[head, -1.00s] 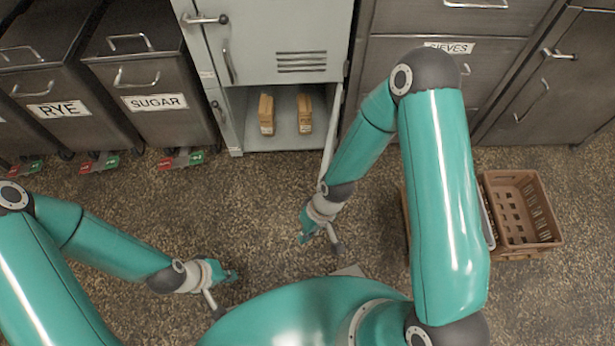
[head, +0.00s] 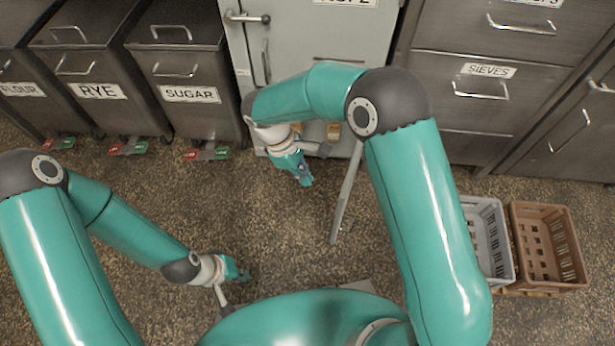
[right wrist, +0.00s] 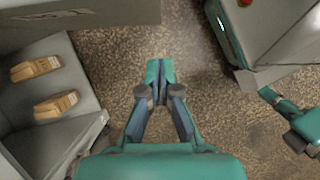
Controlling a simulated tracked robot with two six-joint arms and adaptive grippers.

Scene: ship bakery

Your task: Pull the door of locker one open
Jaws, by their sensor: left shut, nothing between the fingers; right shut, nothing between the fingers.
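The grey locker (head: 245,50) stands at the back centre of the head view. Its lower door (head: 347,195) is swung wide open, standing out at the right edge; it also shows as a grey panel in the right wrist view (right wrist: 100,14). The upper door (head: 320,45) is closed. My left gripper (head: 245,276) is shut and empty above the floor, lower left.
Two tan packets (right wrist: 36,68) lie in the open compartment (right wrist: 22,100). Sugar (head: 175,75) and rye bins stand left; steel drawers (head: 480,80) stand right. Grey (head: 488,225) and brown crates (head: 545,245) sit on the floor right. Floor between my arms is clear.

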